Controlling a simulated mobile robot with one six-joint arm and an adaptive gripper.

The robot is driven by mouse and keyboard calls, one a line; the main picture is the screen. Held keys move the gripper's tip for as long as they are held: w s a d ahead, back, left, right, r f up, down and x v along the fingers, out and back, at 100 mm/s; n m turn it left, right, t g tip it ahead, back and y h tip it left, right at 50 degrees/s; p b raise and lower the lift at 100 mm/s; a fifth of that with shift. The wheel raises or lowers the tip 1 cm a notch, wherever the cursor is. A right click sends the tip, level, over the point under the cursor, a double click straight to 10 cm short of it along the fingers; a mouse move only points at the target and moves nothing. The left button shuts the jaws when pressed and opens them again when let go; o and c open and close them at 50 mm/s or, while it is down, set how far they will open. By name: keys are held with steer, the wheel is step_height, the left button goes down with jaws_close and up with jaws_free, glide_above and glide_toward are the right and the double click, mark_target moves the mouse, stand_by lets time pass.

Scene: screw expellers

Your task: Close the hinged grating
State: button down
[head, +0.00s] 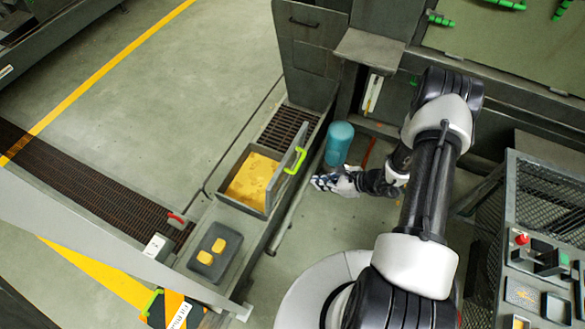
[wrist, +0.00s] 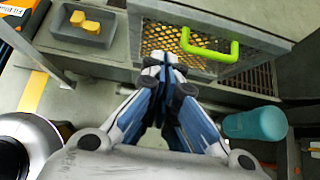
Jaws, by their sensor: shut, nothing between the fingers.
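The hinged grating (head: 279,178) stands raised, near upright, along the right side of an open bin (head: 241,205) with yellow material inside. Its bright green handle (head: 301,157) is on the side facing my arm. In the wrist view the grating (wrist: 229,70) shows yellow through its mesh, with the green handle (wrist: 209,54) at the upper middle. My gripper (head: 318,182) is shut and empty, just right of the grating in the head view. In the wrist view its fingertips (wrist: 163,62) overlap the mesh, left of and below the handle. I cannot tell whether they touch the grating.
A teal cylinder (head: 339,143) stands on the floor close behind my gripper; it also shows in the wrist view (wrist: 255,124). A dark tray (head: 202,267) with yellow blocks lies before the bin. A control panel (head: 540,240) stands at right.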

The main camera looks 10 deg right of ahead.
steer(key=b, duration=0.3)
glide_toward(279, 179)
step_height(279, 179, down, 3)
steer(key=a, duration=0.1)
steer(key=w+a, duration=0.1)
steer(key=a, duration=0.1)
steer(key=shift+w+r, duration=0.35)
